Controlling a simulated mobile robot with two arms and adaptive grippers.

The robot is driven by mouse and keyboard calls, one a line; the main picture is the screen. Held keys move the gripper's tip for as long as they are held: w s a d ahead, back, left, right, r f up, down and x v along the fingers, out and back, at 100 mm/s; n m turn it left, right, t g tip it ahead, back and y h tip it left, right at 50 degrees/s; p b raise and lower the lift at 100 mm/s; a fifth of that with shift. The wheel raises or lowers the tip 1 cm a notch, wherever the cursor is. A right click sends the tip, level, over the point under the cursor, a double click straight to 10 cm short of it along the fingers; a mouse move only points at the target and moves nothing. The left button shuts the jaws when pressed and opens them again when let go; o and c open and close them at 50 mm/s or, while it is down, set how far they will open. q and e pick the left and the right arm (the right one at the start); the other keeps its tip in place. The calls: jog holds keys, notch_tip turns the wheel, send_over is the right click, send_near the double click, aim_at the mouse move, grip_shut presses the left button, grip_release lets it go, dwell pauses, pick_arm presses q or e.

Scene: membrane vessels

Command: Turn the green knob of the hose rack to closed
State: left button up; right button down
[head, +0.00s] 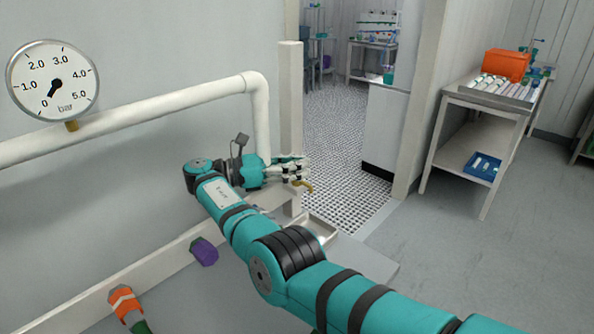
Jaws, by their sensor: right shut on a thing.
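My right arm reaches in from the lower right, and my right gripper (290,170) is at the far end of a pale rail (165,262), beside the wall. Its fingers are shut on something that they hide. A small brass, curved piece (304,185) sticks out just under the fingertips. The green knob cannot be made out apart from the fingers; the grip at the brass piece fits its place. How far the knob is turned does not show. My left gripper is not in view.
A purple knob (204,251) and an orange fitting (125,303) sit along the rail. A white pipe (170,103) with a round gauge (53,81) runs above. A small tray (322,229) is below the gripper. A table (462,101) stands right; the floor before it is clear.

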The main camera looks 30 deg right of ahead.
jog(key=shift+b, duration=0.3)
dwell(0.4)
jog(key=c, duration=1)
grip_release()
jog(key=shift+a, duration=0.1)
